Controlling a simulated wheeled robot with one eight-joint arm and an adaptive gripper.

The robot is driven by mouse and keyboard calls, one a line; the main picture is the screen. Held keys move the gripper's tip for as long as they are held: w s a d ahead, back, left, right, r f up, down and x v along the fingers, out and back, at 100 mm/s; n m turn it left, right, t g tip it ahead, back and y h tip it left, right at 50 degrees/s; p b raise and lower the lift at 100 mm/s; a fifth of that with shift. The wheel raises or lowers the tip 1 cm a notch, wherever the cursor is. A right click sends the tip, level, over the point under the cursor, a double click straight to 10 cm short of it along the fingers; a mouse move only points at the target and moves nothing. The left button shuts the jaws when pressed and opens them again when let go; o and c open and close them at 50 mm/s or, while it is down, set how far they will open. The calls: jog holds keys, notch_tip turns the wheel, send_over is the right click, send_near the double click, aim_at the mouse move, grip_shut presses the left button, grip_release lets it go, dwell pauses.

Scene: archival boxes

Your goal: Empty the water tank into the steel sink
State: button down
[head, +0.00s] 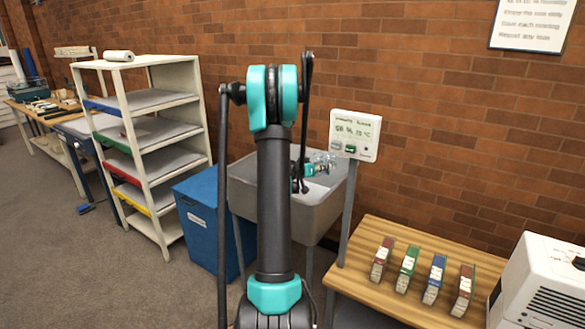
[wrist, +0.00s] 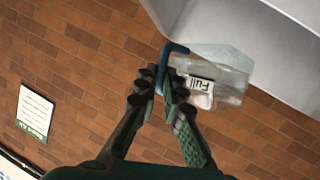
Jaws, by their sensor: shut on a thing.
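The water tank (wrist: 222,75) is a clear box with a blue handle and a white label reading "Full". In the wrist view, my gripper (wrist: 168,82) is shut on the blue handle. In the head view, the clear tank (head: 325,162) shows small beside my gripper (head: 310,170), over the steel sink (head: 322,214). The grey sink stands against the brick wall, partly hidden by my arm. A pale sink surface (wrist: 245,22) also shows beyond the tank in the wrist view. The tank's tilt and water level are unclear.
A display on a post (head: 355,136) stands just right of the sink. A blue bin (head: 208,225) and a shelf rack (head: 150,140) are at left. A wooden table (head: 390,240) with several small coloured boxes and a white machine (head: 545,285) are at right.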

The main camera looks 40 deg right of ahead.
aim_at(319, 161)
jog(key=shift+w+a+r+n+h, duration=0.35)
jog(key=shift+w+a+n+h, duration=0.25)
jog(key=shift+w, duration=0.2)
jog(key=shift+w+a+n, duration=0.2)
jog(key=shift+w+n, duration=0.1)
jog(key=shift+w, duration=0.05)
jog(key=shift+w+a+r+n+g+h, duration=0.1)
jog(key=shift+w+a+n+g+h, duration=0.2)
jog(key=shift+w+a+n+h, duration=0.55)
jog(key=shift+w, duration=0.2)
jog(key=shift+w+a+r+n+h, duration=0.25)
jog(key=shift+w+a+r+n, duration=0.1)
jog(key=shift+w+r+n, duration=0.25)
jog(key=shift+w+a+r+n+h+p, duration=0.2)
jog(key=shift+w+r+n+h+p, duration=0.15)
jog(key=shift+r+n+h, duration=0.35)
dwell(0.8)
jog(key=shift+w+a+r, duration=0.1)
jog(key=shift+r, duration=0.05)
jog(key=shift+w+a+r+n+t, duration=0.3)
jog(key=shift+r+n+t, duration=0.2)
jog(key=shift+n, duration=0.25)
